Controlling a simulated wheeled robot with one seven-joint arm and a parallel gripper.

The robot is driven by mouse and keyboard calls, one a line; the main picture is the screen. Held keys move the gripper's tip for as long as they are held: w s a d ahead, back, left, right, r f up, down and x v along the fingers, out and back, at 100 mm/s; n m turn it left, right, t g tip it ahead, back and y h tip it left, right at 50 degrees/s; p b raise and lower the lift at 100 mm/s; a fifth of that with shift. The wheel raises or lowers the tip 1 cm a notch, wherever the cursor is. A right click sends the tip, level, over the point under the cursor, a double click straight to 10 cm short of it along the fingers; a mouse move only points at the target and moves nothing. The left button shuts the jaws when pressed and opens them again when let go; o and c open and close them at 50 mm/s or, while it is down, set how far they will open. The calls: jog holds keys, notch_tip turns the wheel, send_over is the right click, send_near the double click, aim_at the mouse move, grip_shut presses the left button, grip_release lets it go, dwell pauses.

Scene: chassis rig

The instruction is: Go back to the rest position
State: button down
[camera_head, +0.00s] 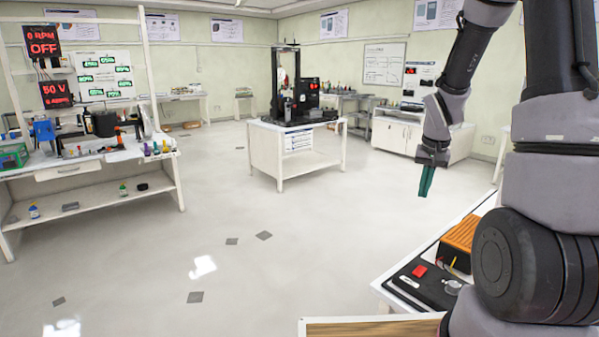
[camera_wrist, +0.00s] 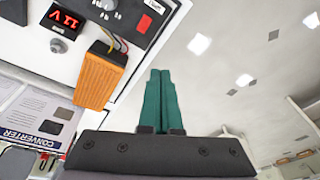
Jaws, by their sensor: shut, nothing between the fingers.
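My gripper (camera_head: 427,181) hangs from my arm at the right of the head view, pointing down, with green fingers. In the wrist view its two green fingers (camera_wrist: 161,98) lie side by side, shut, with nothing between them. It is in free air beside a white bench (camera_head: 402,262) at the lower right and touches nothing. An orange finned box (camera_head: 459,242) with wires sits on that bench and also shows in the wrist view (camera_wrist: 101,78).
A black panel with a red button (camera_head: 419,271) lies by the orange box. The wrist view shows a red "11 V" display (camera_wrist: 66,18). A white workbench (camera_head: 85,160) stands left and a central table (camera_head: 292,150) farther back. The floor between (camera_head: 225,240) is clear.

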jog(key=s+a+r+t, duration=0.1)
jog(key=s+a+r, duration=0.15)
jog(key=r, duration=0.45)
jog(key=s+a+r+t, duration=0.1)
jog(key=s+a+r, duration=0.1)
jog(key=s+r, duration=0.35)
jog(key=s+a+r+t+y, duration=0.2)
jog(key=s+a+r, duration=0.3)
jog(key=s+r, duration=0.6)
jog(key=shift+s+a+r+t, duration=0.3)
jog(key=shift+s+a+t, duration=0.1)
jog(key=shift+t, duration=0.1)
jog(key=shift+d, duration=0.15)
